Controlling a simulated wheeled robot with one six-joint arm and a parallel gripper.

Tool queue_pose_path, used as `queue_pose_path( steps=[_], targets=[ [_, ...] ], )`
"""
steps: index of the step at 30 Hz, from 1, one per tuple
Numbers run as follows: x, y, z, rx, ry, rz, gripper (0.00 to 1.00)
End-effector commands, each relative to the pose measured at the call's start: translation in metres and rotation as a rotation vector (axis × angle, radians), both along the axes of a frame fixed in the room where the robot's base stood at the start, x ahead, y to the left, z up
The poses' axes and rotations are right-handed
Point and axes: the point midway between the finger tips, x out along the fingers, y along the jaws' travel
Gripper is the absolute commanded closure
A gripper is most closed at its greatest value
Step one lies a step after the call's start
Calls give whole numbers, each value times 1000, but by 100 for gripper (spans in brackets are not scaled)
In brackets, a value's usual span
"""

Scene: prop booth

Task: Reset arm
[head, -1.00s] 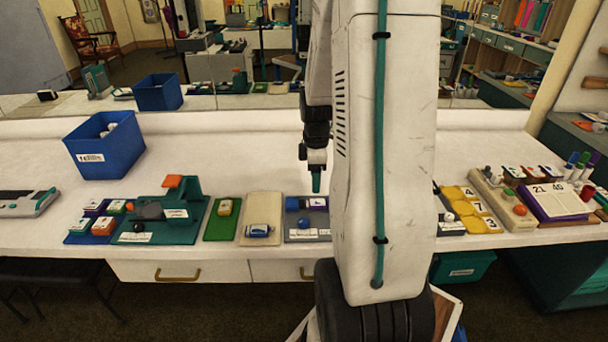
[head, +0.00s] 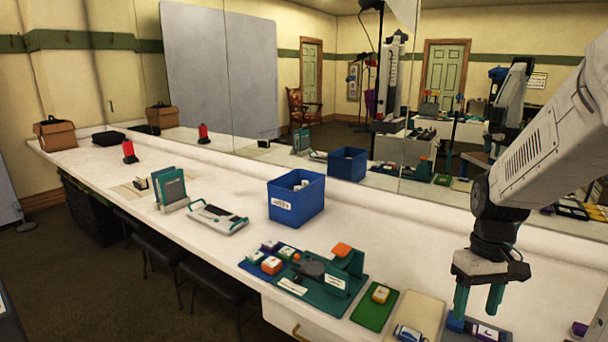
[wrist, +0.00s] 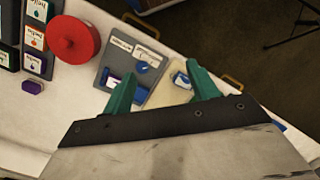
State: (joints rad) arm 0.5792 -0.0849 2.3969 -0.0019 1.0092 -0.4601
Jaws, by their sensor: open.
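My gripper (head: 478,298) hangs at the right of the head view with its two teal fingers pointing down, apart and with nothing between them. It is above the right part of the white counter (head: 225,262), near a purple-and-white block (head: 487,333) and a cream board (head: 422,312). In the wrist view, my gripper (wrist: 162,82) shows its fingers spread wide. Past them are a grey board (wrist: 122,62) with a blue piece and the cream board (wrist: 168,92). A large red round object (wrist: 73,39) is at the upper left there.
A blue bin (head: 296,198) holds white items. Teal boards (head: 325,297) and a green board (head: 374,312) lie along the front edge. A red-and-black object (head: 129,151) stands far left. A mirror wall (head: 370,110) runs behind the counter. The counter strip behind the boards is largely clear.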

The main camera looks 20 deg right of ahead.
Motion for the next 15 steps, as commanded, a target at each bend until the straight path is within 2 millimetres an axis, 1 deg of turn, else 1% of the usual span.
queue_pose_path(
  steps=[1, 3, 6, 9, 12, 15],
  targets=[
    [-4, 21, 16, -20, -7, -23, 41],
    [-13, 47, 33, -42, -11, -66, 41],
    [-28, 80, 54, -69, -30, -101, 41],
    [-45, 110, 71, -90, -66, -103, 41],
    [-61, 134, 85, -100, -119, -64, 41],
    [-71, 151, 95, -103, -183, 8, 41]
  ],
)
